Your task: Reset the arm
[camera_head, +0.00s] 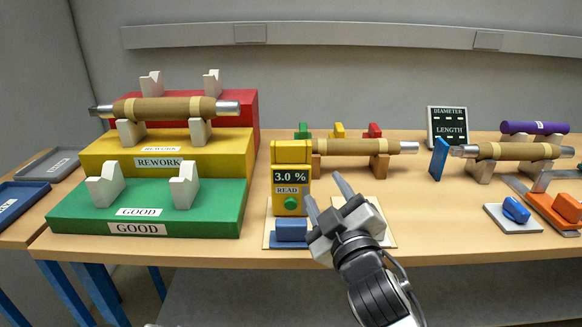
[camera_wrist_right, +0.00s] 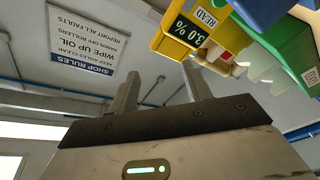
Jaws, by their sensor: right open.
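My right gripper (camera_head: 326,197) is open and empty, raised in front of the table's middle, beside the yellow reader. Its two fingers also show apart in the right wrist view (camera_wrist_right: 160,92), with nothing between them. The yellow reader (camera_head: 291,153) shows "3.0 %" and has a green button; it also shows in the right wrist view (camera_wrist_right: 170,45). My left gripper is not in the head view.
The green GOOD step (camera_head: 75,212) has empty cradles. Free tabletop (camera_head: 430,215) lies right of the gripper.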

